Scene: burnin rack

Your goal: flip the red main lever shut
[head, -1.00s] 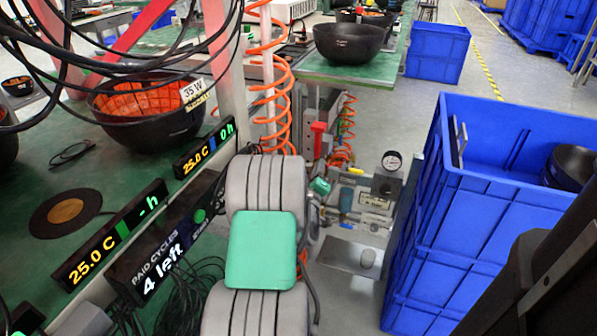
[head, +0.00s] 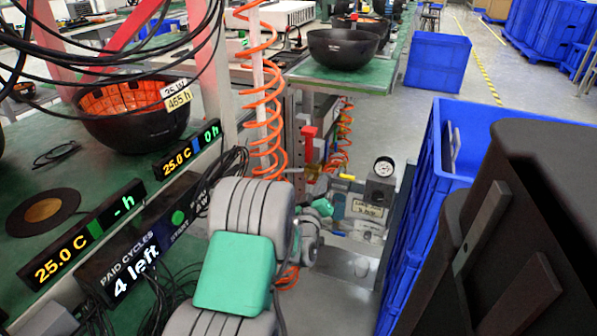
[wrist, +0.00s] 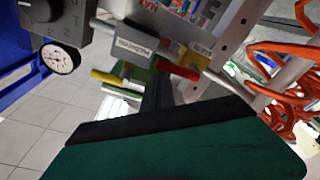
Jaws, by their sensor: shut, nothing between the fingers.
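The red main lever (head: 307,150) stands upright at the left end of the pipe panel in the head view. In the wrist view a red handle (wrist: 178,70), seemingly this lever, lies beside a small yellow tag. My gripper (wrist: 157,82) is shut and empty, its dark fingertips close to the left of the red handle. I cannot tell whether they touch it. In the head view the gripper is largely hidden by my arm.
A pressure gauge (head: 384,166) is at the panel's right; yellow and green handles (wrist: 108,77) lie near my fingers. Orange coiled hose (head: 262,110) hangs to the left. Blue crates (head: 405,230) stand close on the right. A green bench (head: 60,170) is at left.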

